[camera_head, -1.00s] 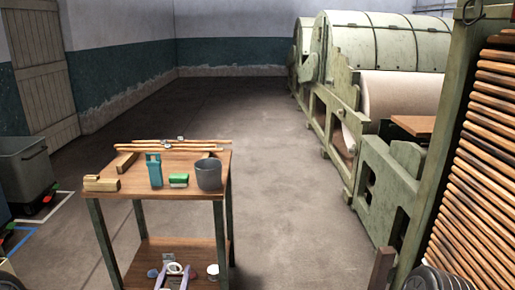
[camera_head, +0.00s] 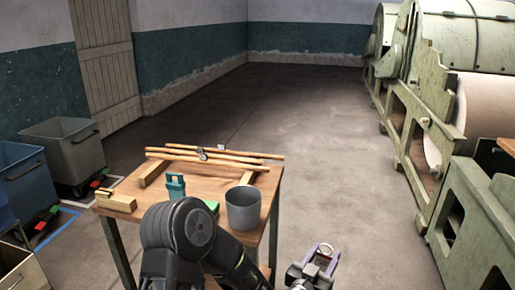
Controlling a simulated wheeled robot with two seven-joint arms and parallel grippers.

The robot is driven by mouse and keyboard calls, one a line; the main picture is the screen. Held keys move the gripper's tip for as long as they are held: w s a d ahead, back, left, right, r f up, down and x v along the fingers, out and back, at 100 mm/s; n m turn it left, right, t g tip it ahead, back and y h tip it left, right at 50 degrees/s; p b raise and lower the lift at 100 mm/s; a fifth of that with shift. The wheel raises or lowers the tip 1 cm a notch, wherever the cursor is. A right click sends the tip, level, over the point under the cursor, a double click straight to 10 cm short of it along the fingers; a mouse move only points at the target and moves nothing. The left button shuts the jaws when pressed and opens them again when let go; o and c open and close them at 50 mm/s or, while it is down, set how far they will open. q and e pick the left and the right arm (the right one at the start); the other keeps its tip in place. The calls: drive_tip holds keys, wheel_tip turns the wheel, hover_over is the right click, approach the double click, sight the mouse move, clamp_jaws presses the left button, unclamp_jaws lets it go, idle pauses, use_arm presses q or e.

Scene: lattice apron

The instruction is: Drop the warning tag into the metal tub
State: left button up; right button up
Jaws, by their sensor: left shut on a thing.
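The grey metal tub (camera_head: 243,211) stands upright on the right front part of the wooden table; I see no tag in it. My left arm crosses the table's front, and its gripper (camera_head: 325,259) is right of the table, lower in the picture than the tub. Its purple-sided fingers are shut on a small pale thing with a rounded, ring-like end, seemingly the warning tag (camera_head: 326,248). Most of it is hidden or too small to read. My right gripper is not in view.
The table (camera_head: 221,180) also bears long wooden rods (camera_head: 215,153), a wooden block (camera_head: 116,201), a teal holder (camera_head: 176,187) and a green thing mostly behind my arm. Bins stand on the floor at left, green machinery at right. The floor between is clear.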

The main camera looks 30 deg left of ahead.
use_arm(q)
drive_tip(key=shift+s, duration=0.1)
wheel_tip(320, 180, up, 22)
drive_tip(key=n+g+y+p, duration=0.3)
drive_tip(key=n+y+p, duration=0.4)
drive_tip(key=y+p, duration=0.45)
hover_over(244, 208)
drive_tip(key=x, duration=0.6)
drive_tip(key=shift+f+h, duration=0.3)
drive_tip(key=shift+h, duration=0.15)
drive_tip(key=shift+s+f, duration=0.1)
wheel_tip(244, 208, down, 10)
drive_tip(key=b, duration=0.8)
